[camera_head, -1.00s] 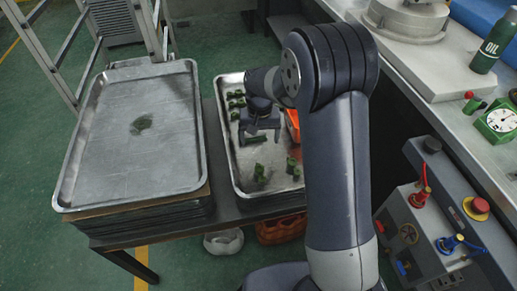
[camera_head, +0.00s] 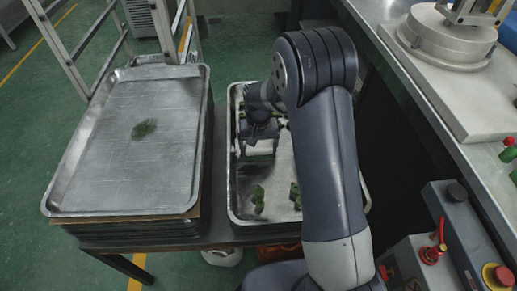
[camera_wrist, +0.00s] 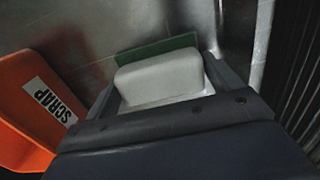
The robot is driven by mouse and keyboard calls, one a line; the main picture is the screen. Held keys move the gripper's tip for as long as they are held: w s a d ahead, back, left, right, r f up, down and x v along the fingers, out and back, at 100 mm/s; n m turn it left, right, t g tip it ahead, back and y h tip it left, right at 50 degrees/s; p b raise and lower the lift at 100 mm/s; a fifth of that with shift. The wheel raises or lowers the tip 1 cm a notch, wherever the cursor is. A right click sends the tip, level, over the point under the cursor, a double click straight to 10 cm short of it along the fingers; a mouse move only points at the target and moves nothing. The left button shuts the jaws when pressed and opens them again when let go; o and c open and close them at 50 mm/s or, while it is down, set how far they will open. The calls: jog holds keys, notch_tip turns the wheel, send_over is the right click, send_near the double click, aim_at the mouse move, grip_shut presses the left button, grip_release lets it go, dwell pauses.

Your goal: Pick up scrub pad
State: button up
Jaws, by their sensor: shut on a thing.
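The scrub pad (camera_wrist: 158,77) is a white block with a green layer along its far side. In the wrist view it sits between the two fingers of my gripper (camera_wrist: 160,84), which is shut on it. In the head view the pad (camera_head: 260,147) shows as a pale block under my gripper (camera_head: 259,141), over the left part of the right-hand metal tray (camera_head: 240,205). I cannot tell whether the pad touches the tray. My own arm hides much of this tray's right side.
Small green pieces (camera_head: 258,198) lie in the tray near the pad. An orange bin marked SCRAP (camera_wrist: 25,110) stands left of my gripper in the wrist view. A stack of trays (camera_head: 125,160) is at left, a workbench (camera_head: 430,120) and control box (camera_head: 460,240) at right.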

aim_at(259, 145)
jog(key=c, duration=0.4)
jog(key=shift+o, duration=0.2)
notch_tip(259, 145, up, 10)
jog(key=shift+p, duration=0.5)
jog(key=o, duration=0.4)
jog(key=shift+c, duration=1.4)
jog(key=shift+s, duration=0.1)
